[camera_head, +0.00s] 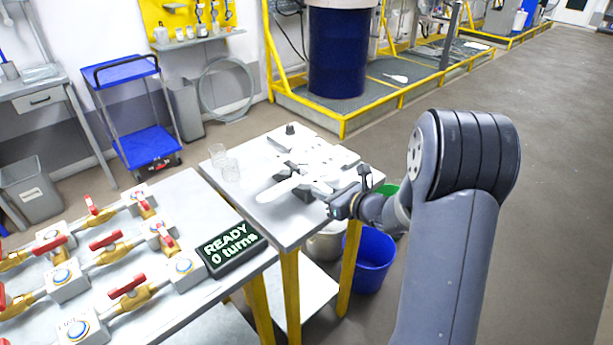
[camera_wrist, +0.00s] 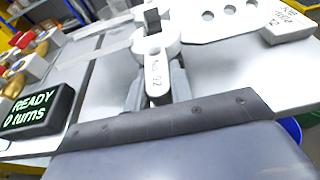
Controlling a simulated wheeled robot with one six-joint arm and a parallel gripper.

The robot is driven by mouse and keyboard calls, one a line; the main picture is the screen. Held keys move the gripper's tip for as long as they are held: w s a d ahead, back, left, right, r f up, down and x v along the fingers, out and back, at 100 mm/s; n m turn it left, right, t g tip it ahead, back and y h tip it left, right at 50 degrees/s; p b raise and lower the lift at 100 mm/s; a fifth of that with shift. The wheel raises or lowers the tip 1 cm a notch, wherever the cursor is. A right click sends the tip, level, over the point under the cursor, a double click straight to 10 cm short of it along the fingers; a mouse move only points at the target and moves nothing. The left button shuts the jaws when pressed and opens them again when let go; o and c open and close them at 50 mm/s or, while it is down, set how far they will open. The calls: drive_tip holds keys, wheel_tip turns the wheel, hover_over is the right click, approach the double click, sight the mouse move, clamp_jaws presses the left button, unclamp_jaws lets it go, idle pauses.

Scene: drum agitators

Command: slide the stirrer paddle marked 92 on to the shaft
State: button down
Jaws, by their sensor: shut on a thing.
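The white stirrer paddle marked 92 (camera_wrist: 157,75) shows in the wrist view, its number facing up and a square hole in its hub (camera_wrist: 152,20). My gripper (camera_wrist: 156,92) is shut on its marked end. In the head view my gripper (camera_head: 334,194) is at the right edge of a small grey table (camera_head: 262,208), low over several white paddle parts (camera_head: 312,163). The parts overlap there, so I cannot tell whether the held paddle touches the table. Another white piece with round holes (camera_wrist: 230,11) lies beside it in the wrist view. I cannot clearly pick out the shaft.
A black display reading READY, 0 turns (camera_head: 231,249) stands on the valve bench at left. Clear cups (camera_head: 231,170) stand on the small table. A blue bucket (camera_head: 370,262) is below its right side. A blue drum (camera_head: 338,55) stands in a yellow frame behind. Open floor lies at right.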

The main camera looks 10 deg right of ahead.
drive_tip(key=shift+r, duration=0.1)
drive_tip(key=shift+r+p, duration=2.05)
drive_tip(key=shift+r, duration=0.95)
